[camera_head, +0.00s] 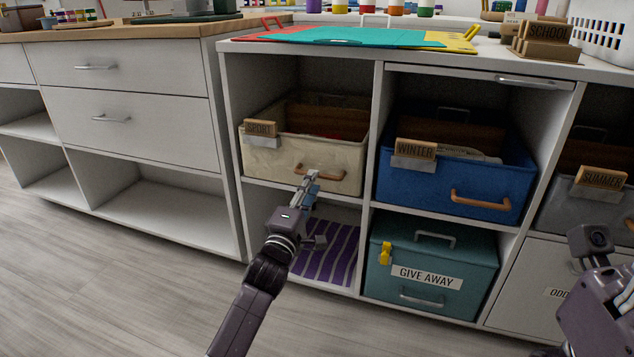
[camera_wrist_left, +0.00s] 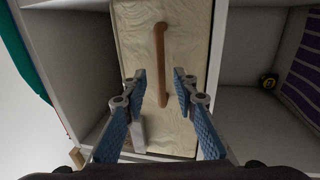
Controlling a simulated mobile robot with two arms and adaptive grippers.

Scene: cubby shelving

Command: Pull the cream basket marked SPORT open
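The cream basket (camera_head: 284,160) sits in the upper left cubby, with a wooden SPORT tag (camera_head: 260,128) on its front left rim. Its brown handle (camera_head: 320,173) is on the front face. My left gripper (camera_head: 309,188) is just in front of and below that handle. In the left wrist view the gripper (camera_wrist_left: 158,86) is open, its blue-padded fingers on either side of the handle (camera_wrist_left: 160,62), with nothing visibly clamped. The basket front (camera_wrist_left: 190,50) shows there too. My right gripper (camera_head: 590,240) is at the right edge, its fingers not clear.
The blue WINTER basket (camera_head: 450,180) is in the cubby to the right. A teal GIVE AWAY box (camera_head: 435,268) is below it. A purple striped cloth (camera_head: 328,250) lies in the cubby under the cream basket. Coloured folders (camera_head: 370,37) lie on top.

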